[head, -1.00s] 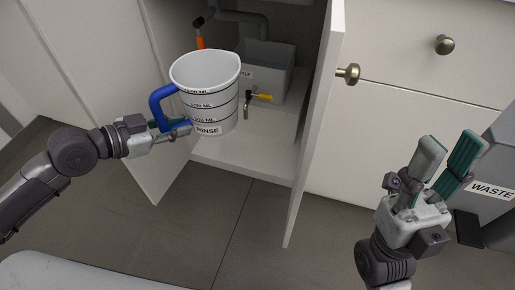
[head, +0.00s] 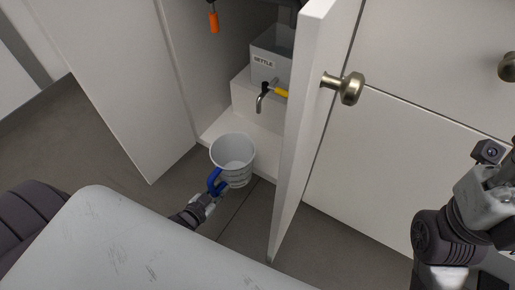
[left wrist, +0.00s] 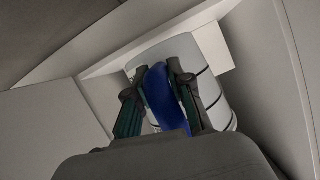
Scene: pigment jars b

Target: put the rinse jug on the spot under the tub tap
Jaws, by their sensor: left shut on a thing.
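The rinse jug (head: 233,155) is a white cup with a blue handle and dark measuring lines. My left gripper (head: 213,192) is shut on its handle, and the blue handle (left wrist: 163,98) shows between the fingers in the left wrist view. The jug is roughly upright, at the front edge of the open cupboard. The grey tub (head: 270,62), labelled SETTLE, sits on a white block inside. Its tap (head: 262,98) has a yellow lever and hangs beyond the jug. I cannot make out a marked spot below it. My right gripper (head: 488,192) is at the right edge, its fingers not clearly visible.
The right cupboard door (head: 304,130) stands open close to the jug's right, with a brass knob (head: 344,88). The left door (head: 115,80) is also open. An orange-handled thing (head: 214,22) hangs above. The cupboard floor (head: 262,142) below the tap looks clear.

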